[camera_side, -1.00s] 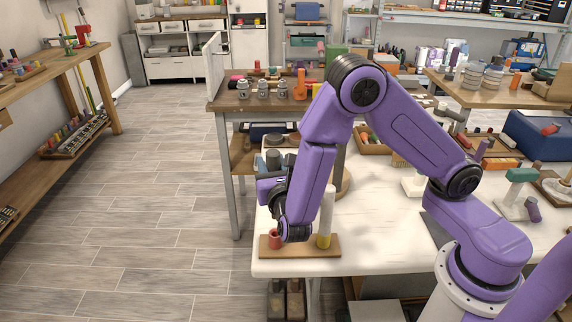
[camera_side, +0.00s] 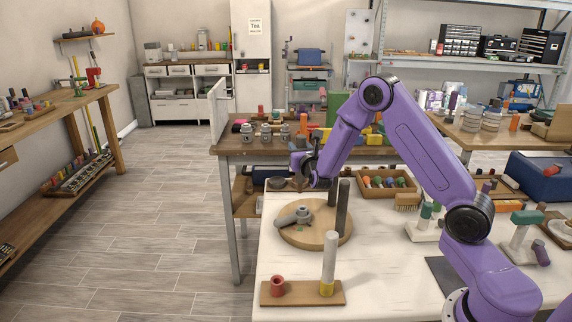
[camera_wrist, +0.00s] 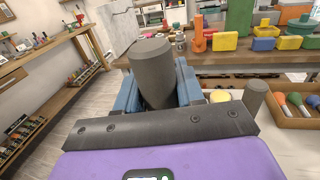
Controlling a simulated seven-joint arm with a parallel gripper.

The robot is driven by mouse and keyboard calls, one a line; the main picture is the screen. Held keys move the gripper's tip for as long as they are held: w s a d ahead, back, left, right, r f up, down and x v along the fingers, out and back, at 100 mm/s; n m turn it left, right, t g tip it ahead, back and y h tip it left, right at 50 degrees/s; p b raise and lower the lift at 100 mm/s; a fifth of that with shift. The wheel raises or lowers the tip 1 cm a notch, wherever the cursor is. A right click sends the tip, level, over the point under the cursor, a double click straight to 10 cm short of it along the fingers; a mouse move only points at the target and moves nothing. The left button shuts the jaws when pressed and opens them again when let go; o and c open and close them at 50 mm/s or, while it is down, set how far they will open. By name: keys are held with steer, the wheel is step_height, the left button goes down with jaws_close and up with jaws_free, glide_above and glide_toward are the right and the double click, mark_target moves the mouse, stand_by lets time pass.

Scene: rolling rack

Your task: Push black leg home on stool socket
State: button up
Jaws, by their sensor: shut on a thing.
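My gripper (camera_side: 308,168) is above the round wooden stool seat (camera_side: 328,237) in the side view. In the wrist view its blue jaws (camera_wrist: 158,92) are shut on a dark grey-black leg (camera_wrist: 152,60), whose top shows between them. In the side view this leg is largely hidden by the gripper and the arm. Another dark leg (camera_side: 343,208) stands upright at the right of the seat; it also shows in the wrist view (camera_wrist: 255,96). A grey piece (camera_side: 290,218) lies on the seat beside a grey socket-like fitting (camera_side: 303,212). I cannot tell whether the held leg touches a socket.
A wooden board (camera_side: 300,295) at the white table's front holds an empty red cup (camera_side: 277,286) and a white leg (camera_side: 329,258) in a yellow cup. A wooden tray of coloured-handled tools (camera_side: 388,184) stands behind right.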

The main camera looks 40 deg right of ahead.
steer(key=shift+d+r, duration=0.2)
steer(key=shift+d, duration=0.65)
steer(key=shift+f, duration=0.1)
steer(key=shift+f, duration=2.75)
steer(key=shift+f, duration=3)
steer(key=o, duration=1.2)
